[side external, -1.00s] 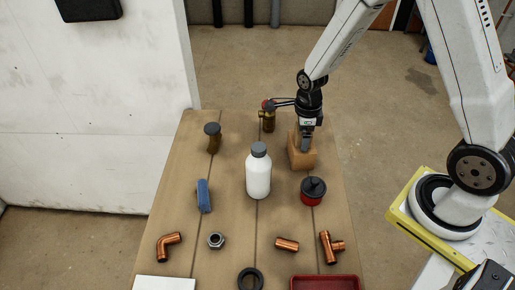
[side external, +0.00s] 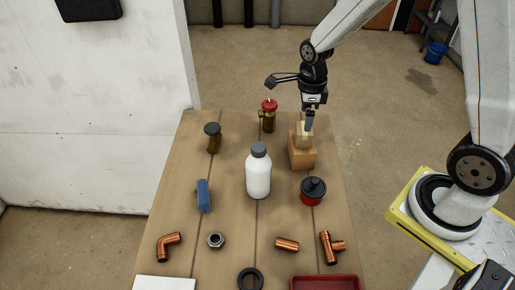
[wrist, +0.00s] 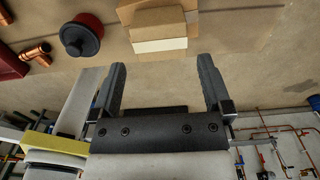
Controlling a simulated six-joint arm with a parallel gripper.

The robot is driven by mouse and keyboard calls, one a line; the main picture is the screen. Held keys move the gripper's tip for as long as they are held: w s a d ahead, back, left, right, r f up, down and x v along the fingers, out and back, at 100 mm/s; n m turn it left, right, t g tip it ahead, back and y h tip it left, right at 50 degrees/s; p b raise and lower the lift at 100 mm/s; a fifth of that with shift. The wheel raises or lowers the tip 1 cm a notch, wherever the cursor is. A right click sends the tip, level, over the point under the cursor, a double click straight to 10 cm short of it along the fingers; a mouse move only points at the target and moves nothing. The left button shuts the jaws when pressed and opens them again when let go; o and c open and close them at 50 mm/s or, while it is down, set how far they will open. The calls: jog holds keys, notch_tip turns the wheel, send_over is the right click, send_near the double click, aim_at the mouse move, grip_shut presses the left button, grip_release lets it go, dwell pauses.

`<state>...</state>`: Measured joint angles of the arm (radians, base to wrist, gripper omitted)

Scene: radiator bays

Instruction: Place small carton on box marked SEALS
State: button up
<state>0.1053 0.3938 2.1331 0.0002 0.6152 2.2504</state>
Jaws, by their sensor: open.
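The small carton (side external: 301,141) stands upright on top of a larger brown cardboard box (side external: 302,160) at the right side of the table. No SEALS marking is legible on the box. In the wrist view the carton (wrist: 160,45) shows a pale face, with the brown box (wrist: 150,5) behind it. My gripper (side external: 309,127) is just above the carton, pointing down, and partly covers its top edge in the side view. In the wrist view my gripper's fingers (wrist: 161,65) are spread, with nothing between them.
Copper fittings (side external: 287,244) and a red tray (side external: 325,282) lie nearer the camera.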

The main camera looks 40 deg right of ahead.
aim_at(308, 134)
jog(key=shift+r, duration=2.55)
jog(key=n, duration=0.1)
jog(key=s+n, duration=0.1)
jog(key=n, duration=0.2)
jog(key=shift+s+a+f, duration=0.15)
jog(key=shift+a, duration=0.25)
jog(key=n, duration=0.2)
jog(key=s+n, duration=0.1)
jog(key=shift+a+f+n+t, duration=0.1)
jog(key=shift+a+n+t, duration=0.2)
jog(key=shift+t, duration=0.1)
jog(key=s+a+n+t, duration=0.1)
jog(key=s+n, duration=0.2)
jog(key=n, duration=0.6)
jog(key=s+a+f+n, duration=0.1)
jog(key=s+n, duration=0.2)
jog(key=n, duration=0.7)
jog(key=shift+s+a+f+t, duration=0.15)
jog(key=shift+a+f+t, duration=0.1)
jog(key=shift+t, duration=0.15)
